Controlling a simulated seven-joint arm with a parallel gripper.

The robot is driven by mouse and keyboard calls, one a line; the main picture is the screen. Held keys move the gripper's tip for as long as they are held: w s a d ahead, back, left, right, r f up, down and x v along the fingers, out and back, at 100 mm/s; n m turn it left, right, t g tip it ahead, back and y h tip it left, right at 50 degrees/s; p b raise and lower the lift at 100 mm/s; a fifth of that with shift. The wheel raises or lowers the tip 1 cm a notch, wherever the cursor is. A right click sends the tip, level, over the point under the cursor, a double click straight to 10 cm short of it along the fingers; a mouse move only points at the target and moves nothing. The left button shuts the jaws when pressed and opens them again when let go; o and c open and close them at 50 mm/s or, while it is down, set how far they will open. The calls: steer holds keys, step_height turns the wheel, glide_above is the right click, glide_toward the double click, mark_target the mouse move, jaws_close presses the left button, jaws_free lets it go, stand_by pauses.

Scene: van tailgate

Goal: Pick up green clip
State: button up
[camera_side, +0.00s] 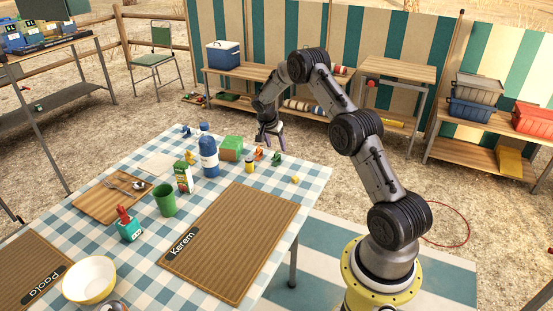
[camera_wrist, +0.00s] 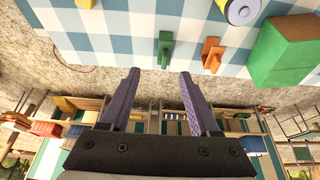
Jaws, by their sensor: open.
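The green clip (camera_wrist: 165,48) stands on the checked tablecloth near the table's edge. In the side view the green clip (camera_side: 276,159) is close to the far right edge, beside an orange clip (camera_side: 258,153). The orange clip (camera_wrist: 212,53) is to its right in the wrist view. My gripper (camera_wrist: 159,78) is open and empty, its two purple fingers apart, with the green clip showing beyond the gap between the fingertips. In the side view my gripper (camera_side: 268,137) hangs by the table's far edge, apart from the green clip.
A green-topped box (camera_side: 231,147), a small yellow jar (camera_side: 249,166) and a blue bottle (camera_side: 208,152) stand left of the clips. A yellow piece (camera_side: 295,180) lies nearer the right edge. A brown mat (camera_side: 235,240) covers the front area. Bare cloth surrounds the green clip's near side.

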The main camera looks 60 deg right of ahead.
mark_target(277, 152)
steer(key=shift+w+x, duration=0.15)
steer(key=shift+x, duration=1.35)
steer(key=shift+w+x, duration=0.15)
steer(key=shift+x, duration=1.35)
jaws_close()
